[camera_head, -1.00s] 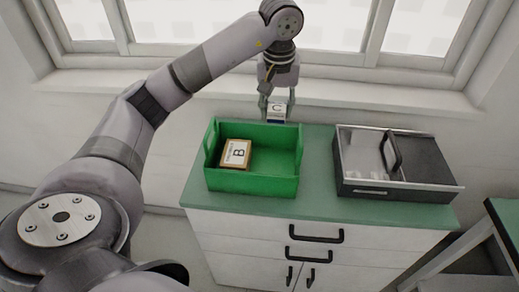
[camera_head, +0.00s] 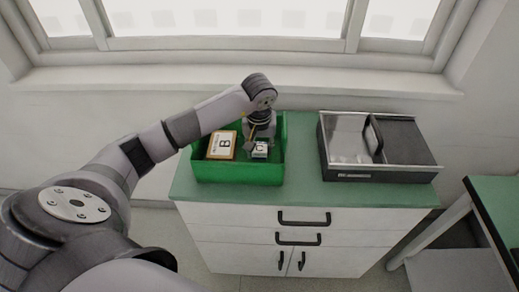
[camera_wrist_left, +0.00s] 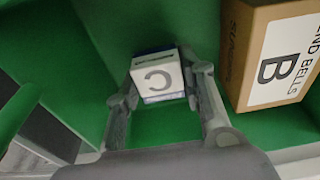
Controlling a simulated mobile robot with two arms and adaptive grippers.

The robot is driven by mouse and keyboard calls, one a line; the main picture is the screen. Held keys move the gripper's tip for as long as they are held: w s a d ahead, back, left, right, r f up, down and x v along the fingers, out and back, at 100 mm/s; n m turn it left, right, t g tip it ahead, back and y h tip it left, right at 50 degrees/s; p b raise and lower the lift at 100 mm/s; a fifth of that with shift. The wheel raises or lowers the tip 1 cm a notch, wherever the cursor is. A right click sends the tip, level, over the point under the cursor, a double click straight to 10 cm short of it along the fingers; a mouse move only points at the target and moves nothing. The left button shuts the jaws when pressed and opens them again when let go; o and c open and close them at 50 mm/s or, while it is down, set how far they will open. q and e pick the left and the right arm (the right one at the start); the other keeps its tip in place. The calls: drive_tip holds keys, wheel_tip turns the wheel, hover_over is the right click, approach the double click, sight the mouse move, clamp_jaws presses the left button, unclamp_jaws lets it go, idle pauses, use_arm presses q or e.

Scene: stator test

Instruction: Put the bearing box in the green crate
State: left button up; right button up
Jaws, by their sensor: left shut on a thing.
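The bearing box, a small white and blue box marked C (camera_head: 260,150), is inside the green crate (camera_head: 240,172), in its right part. My left gripper (camera_head: 257,143) reaches down into the crate and is shut on this box. In the left wrist view, the fingers stand on both sides of the box (camera_wrist_left: 157,77), with green crate surfaces around it. I cannot tell whether the box touches the crate floor. My right gripper is not in view.
A brown box marked B (camera_head: 221,146) with END BELLS lettering lies in the crate's left part. A grey metal case with a black handle (camera_head: 340,150) stands to the right on the green-topped cabinet (camera_head: 300,195). A window is behind.

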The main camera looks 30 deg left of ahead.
sight(260, 151)
use_arm(q)
drive_tip(key=shift+f, duration=0.9)
drive_tip(key=o, duration=0.8)
drive_tip(key=shift+o, duration=0.2)
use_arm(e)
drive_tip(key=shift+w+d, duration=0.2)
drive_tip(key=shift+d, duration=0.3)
use_arm(q)
drive_tip(key=shift+r, duration=0.2)
drive_tip(key=r, duration=0.3)
drive_tip(key=s+r+b, duration=0.1)
drive_tip(key=r, duration=0.3)
drive_tip(key=d+r+b, duration=0.1)
drive_tip(key=r, duration=0.2)
drive_tip(key=shift+s+r, duration=0.3)
drive_tip(key=shift+r, duration=0.6)
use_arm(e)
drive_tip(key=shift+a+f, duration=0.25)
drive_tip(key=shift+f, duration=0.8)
